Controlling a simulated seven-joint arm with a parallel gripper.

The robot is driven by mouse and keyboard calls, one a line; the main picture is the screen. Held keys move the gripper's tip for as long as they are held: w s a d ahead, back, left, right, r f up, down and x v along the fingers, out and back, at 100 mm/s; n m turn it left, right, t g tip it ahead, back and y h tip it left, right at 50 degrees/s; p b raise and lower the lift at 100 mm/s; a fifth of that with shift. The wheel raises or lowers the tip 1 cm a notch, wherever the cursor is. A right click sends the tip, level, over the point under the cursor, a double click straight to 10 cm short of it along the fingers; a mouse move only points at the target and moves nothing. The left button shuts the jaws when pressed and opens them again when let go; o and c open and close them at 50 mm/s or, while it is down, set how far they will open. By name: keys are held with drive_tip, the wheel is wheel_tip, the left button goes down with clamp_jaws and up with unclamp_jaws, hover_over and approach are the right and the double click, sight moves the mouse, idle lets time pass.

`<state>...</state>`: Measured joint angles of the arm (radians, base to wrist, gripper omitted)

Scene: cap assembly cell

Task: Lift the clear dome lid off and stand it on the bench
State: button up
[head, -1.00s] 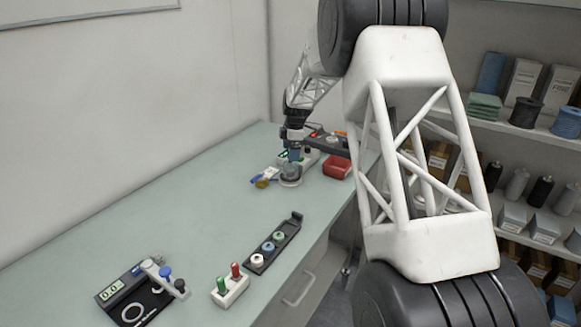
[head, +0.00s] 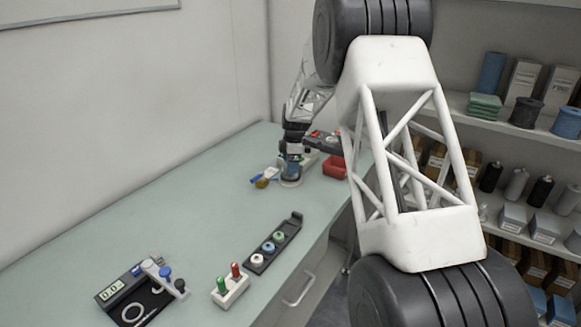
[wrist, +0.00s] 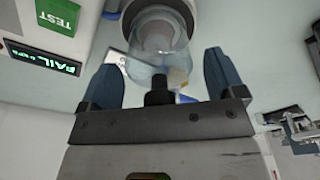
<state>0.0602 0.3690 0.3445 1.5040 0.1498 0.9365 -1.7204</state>
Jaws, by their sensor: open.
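The clear dome lid (wrist: 143,72) shows in the wrist view as a see-through dome with a black knob (wrist: 158,92). It sits over a pale round base (wrist: 160,18) on the bench. My gripper (wrist: 161,68) is open, with one blue finger on each side of the dome and knob. Gaps show between both fingers and the knob, so nothing is gripped. In the head view the dome (head: 291,180) is small at the bench's far end, under my gripper (head: 291,163), which partly hides it.
A green TEST button (wrist: 58,15) and a FAIL display (wrist: 42,57) are close by in the wrist view. A red bin (head: 334,167) stands right of the dome. Small blue and yellow items (head: 263,178) lie to its left. The bench (head: 190,210) is clear further left.

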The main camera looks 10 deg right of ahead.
idle(0.3)
drive_tip(key=c, duration=0.9)
drive_tip(key=shift+c, duration=0.2)
drive_tip(key=shift+r, duration=5)
drive_tip(key=shift+s, duration=0.1)
drive_tip(key=s+a+f, duration=0.4)
drive_tip(key=s+f, duration=0.1)
drive_tip(key=s, duration=0.4)
drive_tip(key=shift+a, duration=0.4)
drive_tip(key=shift+w, duration=0.1)
